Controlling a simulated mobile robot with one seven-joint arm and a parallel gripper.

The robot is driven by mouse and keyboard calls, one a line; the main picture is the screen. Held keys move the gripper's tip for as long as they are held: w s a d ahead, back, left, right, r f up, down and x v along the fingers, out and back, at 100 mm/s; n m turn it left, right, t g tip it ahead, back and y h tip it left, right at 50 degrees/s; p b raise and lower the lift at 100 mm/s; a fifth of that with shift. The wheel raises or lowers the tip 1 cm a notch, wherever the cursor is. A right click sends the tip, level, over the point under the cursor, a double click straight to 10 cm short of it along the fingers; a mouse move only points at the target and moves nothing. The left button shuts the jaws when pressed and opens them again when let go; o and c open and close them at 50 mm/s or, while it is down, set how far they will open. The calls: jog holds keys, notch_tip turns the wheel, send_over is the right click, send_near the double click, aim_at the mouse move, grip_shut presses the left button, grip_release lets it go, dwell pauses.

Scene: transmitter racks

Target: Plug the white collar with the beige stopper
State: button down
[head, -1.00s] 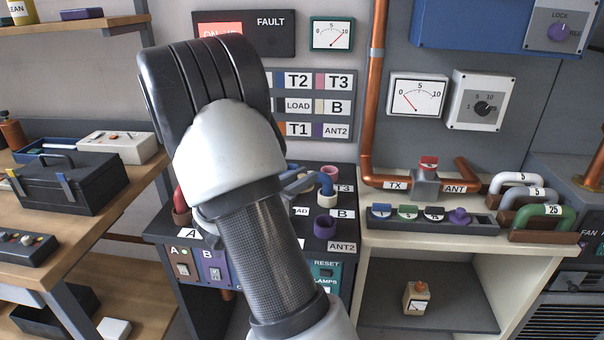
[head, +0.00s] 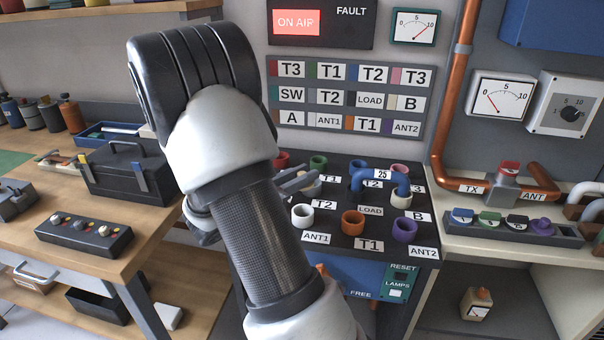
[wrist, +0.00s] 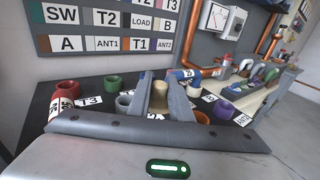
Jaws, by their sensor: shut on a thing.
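The white collar (head: 301,216) stands on the dark panel top by the ANT1 label, upright, its opening facing up and looking empty. My gripper (head: 298,184) is over the panel, behind and above the white collar in the head view. In the wrist view, my gripper (wrist: 159,98) is shut on the beige stopper (wrist: 159,92), which shows between the two fingers. The stopper is apart from the white collar. I cannot make out the white collar in the wrist view.
An orange collar (head: 353,222) and a purple collar (head: 404,230) stand right of the white one. A blue pipe link (head: 381,174) arches behind them. A red collar (head: 282,159) and a green collar (head: 318,162) stand at the back. A toolbox (head: 126,172) sits on the left bench.

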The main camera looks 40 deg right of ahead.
jog(key=shift+r, duration=0.1)
jog(key=shift+f+b, duration=1.9)
jog(key=shift+f, duration=1.1)
jog(key=shift+f+b, duration=0.65)
jog(key=shift+f, duration=0.75)
jog(key=c, duration=1.5)
grip_release()
jog(key=shift+r, duration=0.1)
jog(key=shift+c, duration=0.2)
jog(key=s+a+p, duration=0.2)
jog(key=a, duration=1.5)
jog(key=shift+s+r+p, duration=0.2)
jog(key=shift+r+p, duration=0.2)
